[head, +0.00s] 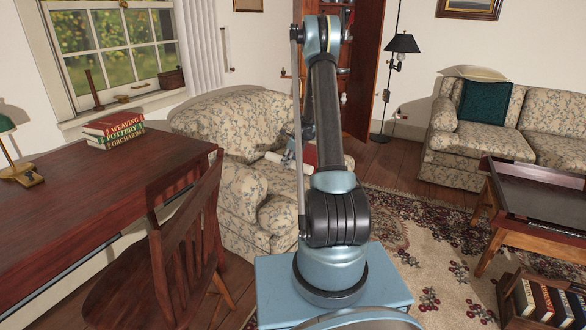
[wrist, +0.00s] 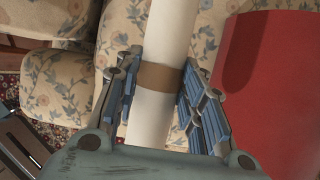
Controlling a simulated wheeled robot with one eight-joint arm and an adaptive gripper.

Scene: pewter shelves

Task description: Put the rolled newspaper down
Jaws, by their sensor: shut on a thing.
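The rolled newspaper is a white tube with a brown band (wrist: 154,105) in the wrist view. My gripper (wrist: 160,72) has its two blue-padded fingers on either side of the tube at the band, shut on it. In the head view a pale end of the newspaper (head: 274,158) shows just left of my arm, over the floral armchair (head: 248,190). My arm hides most of the gripper there. The armchair's floral cloth also lies behind the roll in the wrist view (wrist: 60,97). I cannot tell whether the roll touches the armchair.
A flat red thing (wrist: 262,105) lies right of the roll. A dark desk (head: 95,190) with stacked books (head: 113,130) and a wooden chair (head: 185,245) stand at left. A floral sofa (head: 480,135) and a low table (head: 535,195) stand at right. Patterned rug (head: 440,260) lies between.

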